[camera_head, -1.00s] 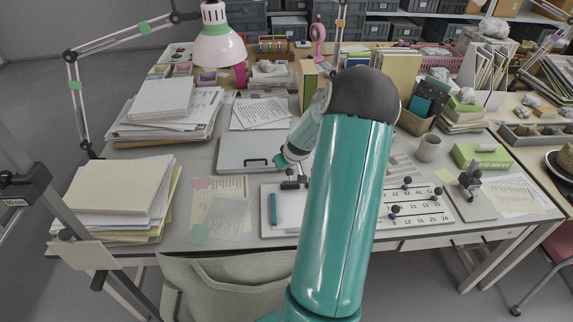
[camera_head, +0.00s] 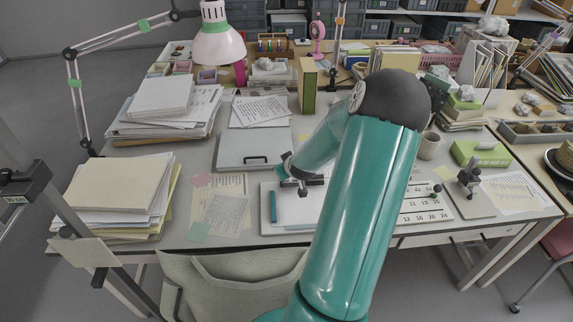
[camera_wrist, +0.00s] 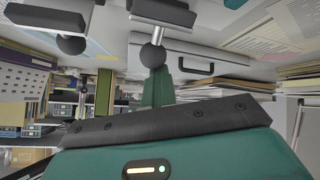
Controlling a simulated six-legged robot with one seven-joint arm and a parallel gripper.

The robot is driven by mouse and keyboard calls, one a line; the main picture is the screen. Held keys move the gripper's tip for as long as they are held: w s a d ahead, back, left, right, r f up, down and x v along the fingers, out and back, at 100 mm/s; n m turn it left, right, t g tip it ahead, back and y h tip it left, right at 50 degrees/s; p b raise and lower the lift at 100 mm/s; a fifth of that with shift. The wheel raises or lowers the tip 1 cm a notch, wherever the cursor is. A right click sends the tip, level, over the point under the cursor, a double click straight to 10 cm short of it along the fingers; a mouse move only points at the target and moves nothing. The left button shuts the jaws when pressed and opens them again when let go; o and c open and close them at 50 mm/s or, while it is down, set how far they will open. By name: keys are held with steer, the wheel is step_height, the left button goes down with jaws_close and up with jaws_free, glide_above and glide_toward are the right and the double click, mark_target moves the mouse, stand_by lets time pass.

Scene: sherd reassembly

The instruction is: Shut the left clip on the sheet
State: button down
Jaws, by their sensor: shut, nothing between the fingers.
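A white board or sheet (camera_head: 267,232) lies at the front middle of the desk, largely hidden behind my arm. A dark clip with a black ball knob (camera_head: 303,188) stands at its back edge. In the wrist view, which is upside down, this clip (camera_wrist: 162,12) has a metal stem and its ball close to my gripper. A second similar clip (camera_wrist: 28,15) shows farther left there. My gripper (camera_head: 290,174) is shut and empty beside the first clip; its teal end (camera_wrist: 158,84) overlaps the ball in the wrist view. I cannot tell whether they touch, or whether the clip's jaw is open.
A teal pen (camera_head: 273,207) lies on the board's left part. A grey case with a black handle (camera_head: 255,148) lies behind it. Paper stacks (camera_head: 120,185) stand at the left. A number board (camera_head: 427,216) and a small microscope-like stand (camera_head: 469,178) are at the right.

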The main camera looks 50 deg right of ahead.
steer(key=shift+s+a+f+t+h, duration=0.1)
steer(key=shift+s+a+t+h, duration=0.6)
steer(key=shift+t+h, duration=0.2)
steer(key=shift+w+r, duration=0.1)
steer(key=shift+r, duration=0.75)
steer(key=shift+w+r, duration=0.4)
steer(key=shift+r, duration=0.1)
steer(key=a+f+v, duration=0.1)
steer(key=v, duration=0.8)
steer(key=shift+a+f, duration=0.2)
steer(key=shift+a, duration=0.2)
